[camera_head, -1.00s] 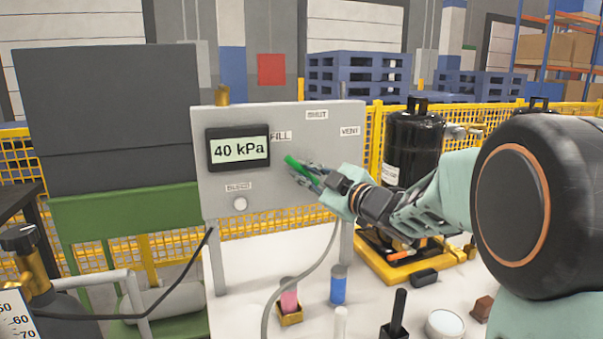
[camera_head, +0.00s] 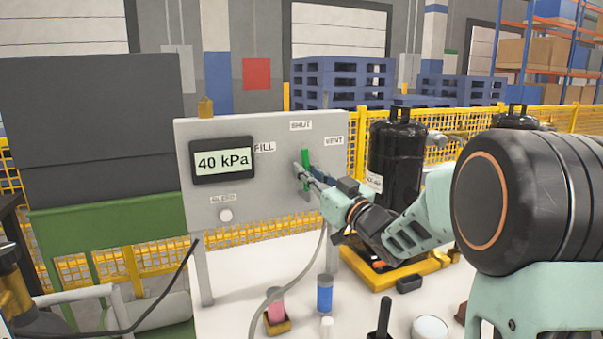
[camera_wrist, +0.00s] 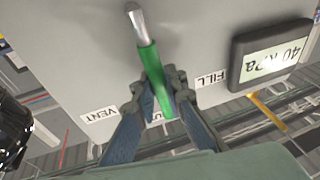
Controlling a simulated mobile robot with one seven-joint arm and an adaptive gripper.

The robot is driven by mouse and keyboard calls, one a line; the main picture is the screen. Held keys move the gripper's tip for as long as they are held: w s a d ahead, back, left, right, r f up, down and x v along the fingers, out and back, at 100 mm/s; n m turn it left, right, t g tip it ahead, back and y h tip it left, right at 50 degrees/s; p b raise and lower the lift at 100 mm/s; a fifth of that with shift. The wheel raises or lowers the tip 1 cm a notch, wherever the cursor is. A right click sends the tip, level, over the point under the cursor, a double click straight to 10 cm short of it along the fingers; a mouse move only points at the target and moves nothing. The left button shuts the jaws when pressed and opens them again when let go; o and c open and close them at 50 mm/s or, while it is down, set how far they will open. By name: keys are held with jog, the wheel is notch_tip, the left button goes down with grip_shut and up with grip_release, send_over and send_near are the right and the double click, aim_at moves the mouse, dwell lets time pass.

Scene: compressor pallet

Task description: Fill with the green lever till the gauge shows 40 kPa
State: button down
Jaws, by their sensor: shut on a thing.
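The gauge (camera_head: 222,161) on the grey panel reads 40 kPa; it also shows, turned round, in the wrist view (camera_wrist: 272,58). The green lever (camera_head: 306,158) stands nearly upright, pointing toward the SHUT label (camera_head: 301,125). In the wrist view the green lever (camera_wrist: 149,65) runs from its silver pivot between the FILL and VENT labels. My gripper (camera_head: 308,178) is shut on the lever, with a finger on each side of it in the wrist view (camera_wrist: 158,92).
The FILL label (camera_head: 265,147) is left of the lever and the VENT label (camera_head: 334,141) right. A white BLEED button (camera_head: 225,215) is low on the panel. A black compressor (camera_head: 393,160) stands to the right. Small items, including a blue cylinder (camera_head: 325,294), stand on the white table below.

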jog(key=shift+w+d+m, duration=0.1)
jog(key=shift+d+m, duration=0.15)
jog(key=shift+m, duration=0.25)
jog(key=c, duration=1.9)
grip_release()
jog(key=shift+c, duration=0.2)
jog(key=v, duration=1.2)
jog(key=shift+f+h, duration=0.1)
jog(key=shift+h, duration=0.2)
